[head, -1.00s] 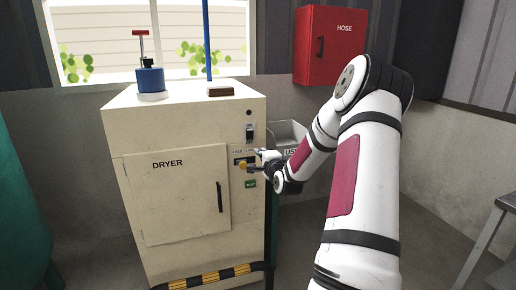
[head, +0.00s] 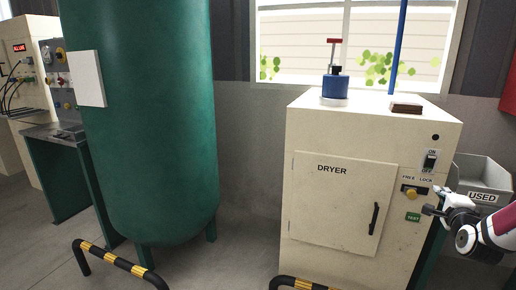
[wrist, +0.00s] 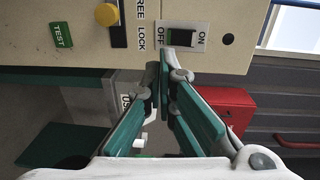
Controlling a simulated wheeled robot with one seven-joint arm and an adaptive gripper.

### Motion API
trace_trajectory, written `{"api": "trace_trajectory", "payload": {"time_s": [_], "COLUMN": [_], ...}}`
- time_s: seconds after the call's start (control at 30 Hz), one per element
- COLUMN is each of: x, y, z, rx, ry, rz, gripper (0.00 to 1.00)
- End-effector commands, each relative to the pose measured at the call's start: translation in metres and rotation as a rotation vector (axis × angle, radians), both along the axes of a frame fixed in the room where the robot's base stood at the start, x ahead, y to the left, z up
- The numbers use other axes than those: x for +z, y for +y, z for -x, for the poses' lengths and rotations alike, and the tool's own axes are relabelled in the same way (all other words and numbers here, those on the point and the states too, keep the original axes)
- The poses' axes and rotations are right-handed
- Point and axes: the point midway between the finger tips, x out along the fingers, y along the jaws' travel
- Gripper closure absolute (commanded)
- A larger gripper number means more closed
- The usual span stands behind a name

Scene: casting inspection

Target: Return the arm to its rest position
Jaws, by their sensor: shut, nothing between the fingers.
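My gripper (head: 428,210) is at the right edge of the head view, beside the front right edge of the cream dryer (head: 330,215). It is shut and empty. In the wrist view my gripper (wrist: 163,72) has its green-padded fingers together, their tips just below the dryer's ON/OFF switch (wrist: 182,38) in the picture. I cannot tell whether the tips touch the panel.
The dryer panel has a yellow knob (head: 410,193) and a green TEST button (head: 413,217). A grey USED bin (head: 482,172) stands close behind my gripper. A green tank (head: 150,130) and black-and-yellow floor rails (head: 118,262) are to the left. A red box (wrist: 230,106) shows in the wrist view.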

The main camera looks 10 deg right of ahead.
Motion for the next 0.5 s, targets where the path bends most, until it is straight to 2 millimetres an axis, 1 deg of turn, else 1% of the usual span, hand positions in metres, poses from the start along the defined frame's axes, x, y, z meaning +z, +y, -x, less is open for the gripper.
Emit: {"api": "trace_trajectory", "payload": {"time_s": [0.07,0.17,0.2,0.27,0.3,0.37,0.4,0.47,0.5], "x": [0.009,0.023,0.030,0.041,0.048,0.060,0.068,0.080,0.088], "y": [0.015,0.047,0.064,0.091,0.109,0.135,0.153,0.178,0.195], "z": [-0.008,-0.021,-0.025,-0.029,-0.029,-0.027,-0.024,-0.016,-0.009], "rx": [0.031,0.095,0.127,0.178,0.214,0.263,0.295,0.345,0.376], "ry": [0.051,0.180,0.245,0.351,0.422,0.521,0.584,0.673,0.730], "rz": [0.030,0.098,0.137,0.201,0.244,0.308,0.350,0.412,0.454], "gripper": [1.00,1.00,1.00,1.00,1.00,1.00,1.00,1.00,1.00]}}
